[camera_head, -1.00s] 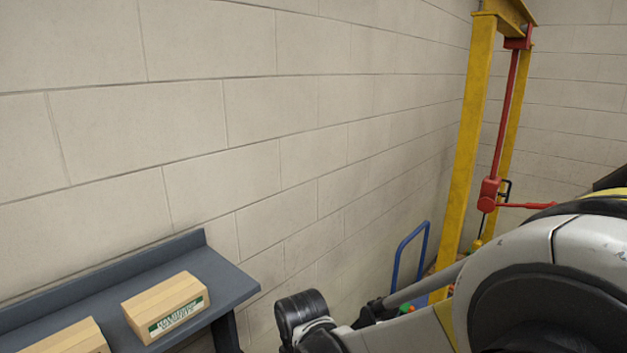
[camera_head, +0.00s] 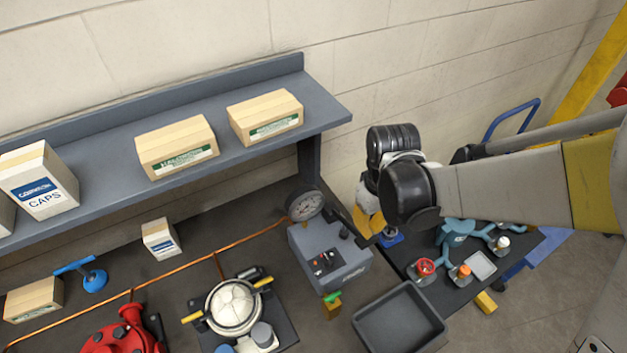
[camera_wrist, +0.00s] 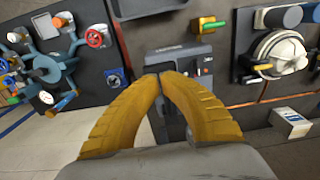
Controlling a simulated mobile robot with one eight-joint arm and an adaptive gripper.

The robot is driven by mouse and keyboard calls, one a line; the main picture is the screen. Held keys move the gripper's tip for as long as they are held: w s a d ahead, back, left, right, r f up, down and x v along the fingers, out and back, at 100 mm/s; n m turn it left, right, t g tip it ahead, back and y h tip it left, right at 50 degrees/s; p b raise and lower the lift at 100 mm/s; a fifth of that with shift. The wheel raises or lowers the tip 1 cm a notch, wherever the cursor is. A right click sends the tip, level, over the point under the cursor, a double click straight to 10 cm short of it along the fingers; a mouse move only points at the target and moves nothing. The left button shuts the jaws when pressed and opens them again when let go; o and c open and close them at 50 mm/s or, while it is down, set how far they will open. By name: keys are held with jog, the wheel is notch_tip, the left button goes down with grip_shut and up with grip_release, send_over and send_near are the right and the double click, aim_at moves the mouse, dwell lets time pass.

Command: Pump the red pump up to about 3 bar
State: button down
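A red pump-like body (camera_head: 125,335) with a round flange stands at the lower left of the head view, cut off by the bottom edge. My gripper (camera_head: 368,222) is right of this box, well away from the red body. In the wrist view its yellow fingertips (camera_wrist: 162,76) meet or nearly meet in front of the grey box (camera_wrist: 180,62), with nothing visible between them.
A white-topped motor (camera_head: 233,306) stands between the red body and the grey box. An empty dark tray (camera_head: 400,318) lies at the front. A teal branched fixture (camera_head: 460,232) is on the right. A shelf (camera_head: 225,125) with cartons overhangs the bench.

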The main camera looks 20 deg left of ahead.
jog(key=shift+f+b, duration=4.05)
jog(key=shift+f, duration=0.4)
jog(key=shift+r+p, duration=2.35)
jog(key=shift+r, duration=1.1)
jog(key=shift+f, duration=0.15)
